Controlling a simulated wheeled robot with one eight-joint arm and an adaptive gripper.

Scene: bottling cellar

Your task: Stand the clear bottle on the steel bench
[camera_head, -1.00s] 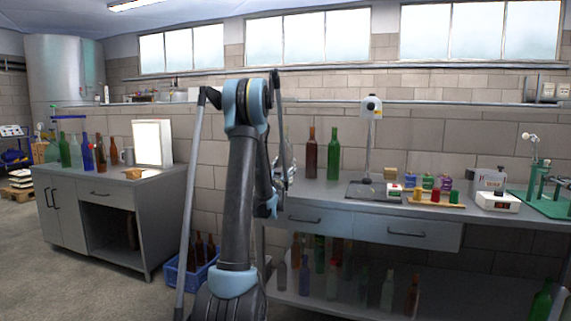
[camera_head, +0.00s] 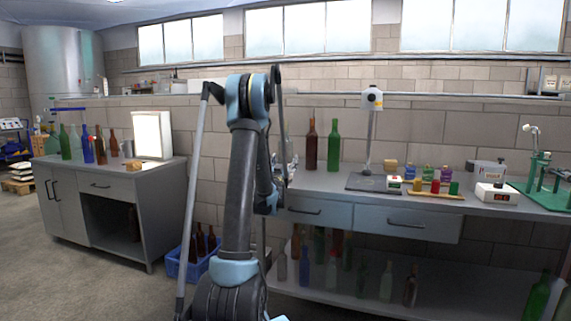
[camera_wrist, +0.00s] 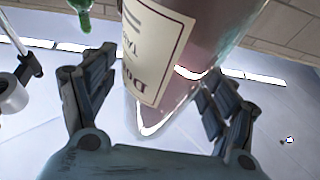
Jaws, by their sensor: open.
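The clear bottle (camera_wrist: 165,95), with a cream label, is between the two fingers of my gripper (camera_wrist: 160,105) in the wrist view. My gripper is open, with a finger on each side and gaps beside the glass. In the head view my gripper (camera_head: 286,172) is at the left end of the steel bench (camera_head: 325,184).
A brown bottle (camera_head: 312,146) and a green bottle (camera_head: 334,146) stand close right of my gripper. Behind them is the wall. A stand (camera_head: 370,140), small coloured pieces and a white scale (camera_head: 497,195) are farther right. More bottles are on the lower shelf and left cabinet.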

